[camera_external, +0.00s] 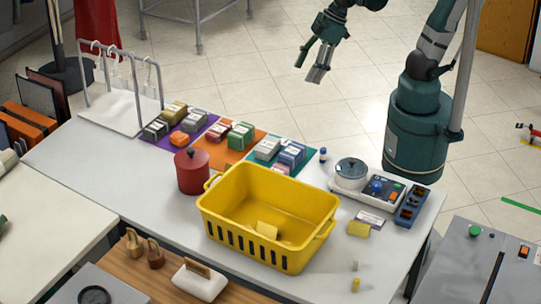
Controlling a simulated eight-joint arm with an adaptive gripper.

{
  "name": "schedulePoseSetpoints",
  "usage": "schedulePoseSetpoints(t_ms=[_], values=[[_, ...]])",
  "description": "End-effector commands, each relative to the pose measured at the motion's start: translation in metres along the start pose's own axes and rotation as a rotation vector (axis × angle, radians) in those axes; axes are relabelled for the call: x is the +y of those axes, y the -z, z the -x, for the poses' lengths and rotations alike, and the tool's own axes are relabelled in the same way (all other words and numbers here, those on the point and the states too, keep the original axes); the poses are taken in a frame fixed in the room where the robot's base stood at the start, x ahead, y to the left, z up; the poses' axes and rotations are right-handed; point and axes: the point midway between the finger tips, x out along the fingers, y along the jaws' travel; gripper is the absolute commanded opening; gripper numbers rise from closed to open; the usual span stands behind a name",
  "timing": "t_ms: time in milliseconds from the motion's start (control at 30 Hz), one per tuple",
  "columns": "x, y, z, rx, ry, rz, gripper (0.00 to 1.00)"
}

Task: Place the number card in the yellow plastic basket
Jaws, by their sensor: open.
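The yellow plastic basket (230,232) stands upright at the front middle of the white table. A small pale yellow card (268,229) lies in it. A yellow block or pad (358,229) lies on the table right of the basket, beside a small whitish card with dark marking (371,218). I cannot read a number on any of these, so I cannot tell which is the number card. My gripper (310,70) is open and empty, raised at the top middle, well away from the basket and cards.
A red lidded pot (192,171) stands at the basket's left rear. Coloured mats with several small packets (267,148) lie behind it. A wire rack (135,85) stands back left.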

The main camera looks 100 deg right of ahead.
Motion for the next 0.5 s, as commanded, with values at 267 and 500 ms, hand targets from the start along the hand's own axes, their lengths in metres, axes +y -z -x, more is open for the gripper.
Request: schedulePoseSetpoints(t_ms=[267,500], values=[[0.021,-0.044,0.014,0.056,-0.027,-0.067,0.6],[0.035,-0.08,0.021,0.104,-0.05,-0.122,0.6]])
